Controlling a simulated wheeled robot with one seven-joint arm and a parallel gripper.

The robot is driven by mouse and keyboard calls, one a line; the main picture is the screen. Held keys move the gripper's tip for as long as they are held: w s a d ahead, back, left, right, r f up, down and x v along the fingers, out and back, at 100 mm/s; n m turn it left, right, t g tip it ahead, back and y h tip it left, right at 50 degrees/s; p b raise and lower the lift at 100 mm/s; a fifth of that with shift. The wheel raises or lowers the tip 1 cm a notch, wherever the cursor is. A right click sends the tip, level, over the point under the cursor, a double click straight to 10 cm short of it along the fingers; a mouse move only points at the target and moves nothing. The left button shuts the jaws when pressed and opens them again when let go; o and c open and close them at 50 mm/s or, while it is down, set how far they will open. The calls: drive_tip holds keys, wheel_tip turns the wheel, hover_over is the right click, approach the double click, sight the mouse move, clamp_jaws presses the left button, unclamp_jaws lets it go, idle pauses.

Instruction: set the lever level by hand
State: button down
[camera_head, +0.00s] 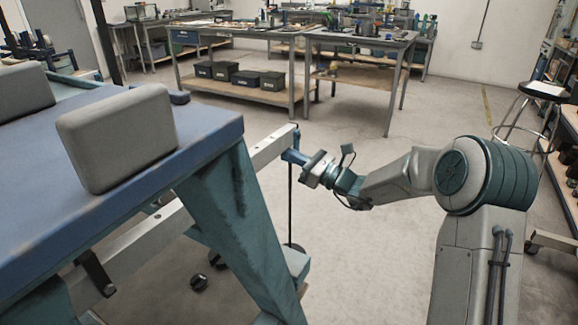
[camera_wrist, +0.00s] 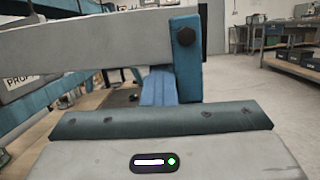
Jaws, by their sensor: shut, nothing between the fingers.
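The lever is a pale grey bar (camera_head: 272,147) that comes out from behind a teal leg at the frame's right side. In the wrist view the grey bar (camera_wrist: 90,48) crosses the upper left and ends at a blue end piece (camera_wrist: 187,65) with a dark bolt. My gripper (camera_head: 289,156) is at the bar's end, its fingers shut with nothing between them. In the wrist view its blue fingers (camera_wrist: 158,87) reach toward the end piece and overlap it. I cannot tell whether they touch. The bar's true tilt is unclear from these angles.
The frame's blue top (camera_head: 215,125) carries a grey padded block (camera_head: 118,137). A teal leg (camera_head: 235,225) stands close left of my gripper. A thin dark rod (camera_head: 290,205) hangs below the bar's end. Open floor (camera_head: 365,250) lies below my arm. Workbenches (camera_head: 360,40) stand behind.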

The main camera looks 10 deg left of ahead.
sight(291, 141)
drive_tip(key=r, duration=0.3)
drive_tip(key=shift+w+d+n+p, duration=0.15)
drive_tip(key=shift+w+n+p, duration=0.1)
drive_tip(key=shift+n+p, duration=0.1)
drive_tip(key=shift+d, duration=0.2)
drive_tip(key=p+v, duration=0.1)
drive_tip(key=v, duration=1.2)
drive_tip(key=s+a+f+p, duration=0.3)
drive_tip(key=s+a+f, duration=0.1)
drive_tip(key=s+a, duration=0.1)
drive_tip(key=w+a+r, duration=0.3)
drive_tip(key=a+r, duration=0.3)
drive_tip(key=a, duration=0.2)
drive_tip(key=shift+a, duration=0.25)
drive_tip(key=shift+w, duration=0.1)
